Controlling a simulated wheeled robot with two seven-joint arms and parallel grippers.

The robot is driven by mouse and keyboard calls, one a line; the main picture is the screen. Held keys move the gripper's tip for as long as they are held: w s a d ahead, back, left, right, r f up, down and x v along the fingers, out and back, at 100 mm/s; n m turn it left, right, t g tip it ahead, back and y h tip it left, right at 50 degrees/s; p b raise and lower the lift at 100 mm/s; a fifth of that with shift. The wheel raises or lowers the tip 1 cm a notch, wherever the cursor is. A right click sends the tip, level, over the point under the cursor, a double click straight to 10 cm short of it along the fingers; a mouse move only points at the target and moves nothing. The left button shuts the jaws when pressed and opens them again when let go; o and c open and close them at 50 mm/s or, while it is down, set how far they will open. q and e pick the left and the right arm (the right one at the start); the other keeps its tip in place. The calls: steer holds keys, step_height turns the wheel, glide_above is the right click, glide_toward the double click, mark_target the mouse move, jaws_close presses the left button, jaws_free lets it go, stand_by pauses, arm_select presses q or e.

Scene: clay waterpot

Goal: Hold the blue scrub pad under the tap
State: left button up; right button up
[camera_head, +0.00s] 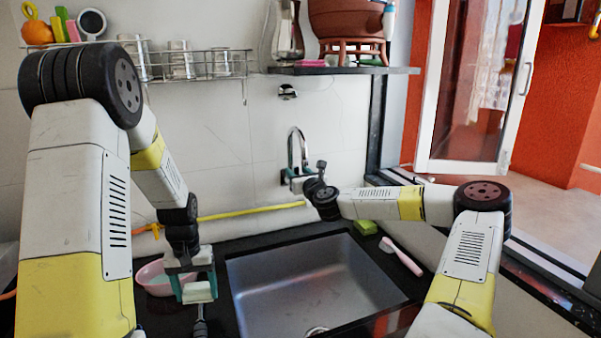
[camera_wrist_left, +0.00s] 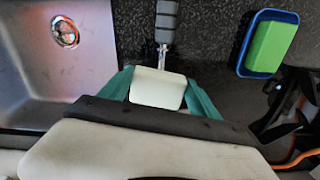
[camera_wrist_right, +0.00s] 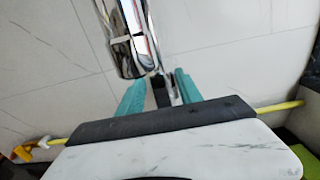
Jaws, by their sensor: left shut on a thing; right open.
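My left gripper (camera_head: 198,287) is shut on a pale block with a metal shaft and a dark grey handle (camera_wrist_left: 166,22). The pale block (camera_wrist_left: 157,88) sits between its teal fingers, left of the sink and well away from the tap. I cannot make out a clearly blue scrub pad in any view. The chrome tap (camera_head: 291,143) stands against the back wall, its spout curving over the sink. My right gripper (camera_wrist_right: 160,92) is open at the tap, its fingers on either side of a dark part below the chrome (camera_wrist_right: 128,42). I cannot tell whether they touch it.
The empty steel sink (camera_head: 310,272) lies in the dark counter. A pink bowl (camera_head: 143,272) is beside my left gripper. A green sponge (camera_head: 366,227) and a pink-handled brush (camera_head: 404,259) lie right of the sink. A blue tray (camera_wrist_left: 248,62) holds a green block. A yellow hose (camera_head: 240,213) runs along the wall.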

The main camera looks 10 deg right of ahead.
steer(key=shift+w+a, duration=0.1)
steer(key=shift+w, duration=0.35)
steer(key=shift+c, duration=0.2)
jaws_close()
stand_by(1.0)
